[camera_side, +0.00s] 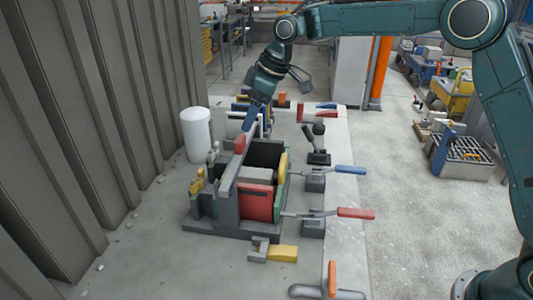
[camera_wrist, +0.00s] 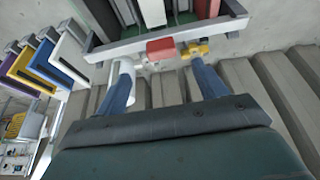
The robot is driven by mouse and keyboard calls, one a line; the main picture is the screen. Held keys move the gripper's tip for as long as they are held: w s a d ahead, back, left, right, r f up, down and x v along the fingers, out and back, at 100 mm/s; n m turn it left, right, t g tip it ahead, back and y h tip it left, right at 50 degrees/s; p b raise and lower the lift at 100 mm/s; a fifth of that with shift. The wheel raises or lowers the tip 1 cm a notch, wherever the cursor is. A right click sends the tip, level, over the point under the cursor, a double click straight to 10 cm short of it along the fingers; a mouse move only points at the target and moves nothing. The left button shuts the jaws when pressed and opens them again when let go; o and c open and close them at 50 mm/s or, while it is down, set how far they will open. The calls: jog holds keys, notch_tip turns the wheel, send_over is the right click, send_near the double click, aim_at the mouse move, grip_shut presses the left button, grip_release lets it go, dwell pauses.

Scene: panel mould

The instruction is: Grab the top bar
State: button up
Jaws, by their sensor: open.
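The top bar (camera_side: 230,172) is a long grey bar with a red block (camera_side: 240,143) on it. It lies along the top of the mould (camera_side: 230,228), on its left side in the side view. In the wrist view the bar (camera_wrist: 112,47) runs across the upper part, with the red block (camera_wrist: 160,48) near its middle. My gripper (camera_side: 252,118) points down near the bar's far end. In the wrist view my gripper (camera_wrist: 162,75) is open, its two blue fingers spread wide and nothing held between them. Whether the fingertips touch the bar is unclear.
A white cylinder (camera_side: 196,133) stands left of the mould, near a corrugated wall (camera_side: 90,110). Clamps with a blue handle (camera_side: 350,169) and a red handle (camera_side: 356,213) stick out right. Coloured panels (camera_wrist: 48,65) stand at the left in the wrist view.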

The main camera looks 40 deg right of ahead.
aim_at(241, 138)
jog(key=shift+x, duration=1.45)
jog(key=shift+x, duration=2.6)
jog(key=shift+s, duration=0.1)
jog(key=shift+a+r, duration=0.1)
jog(key=c, duration=1.3)
jog(key=shift+c, duration=0.2)
notch_tip(241, 138, up, 10)
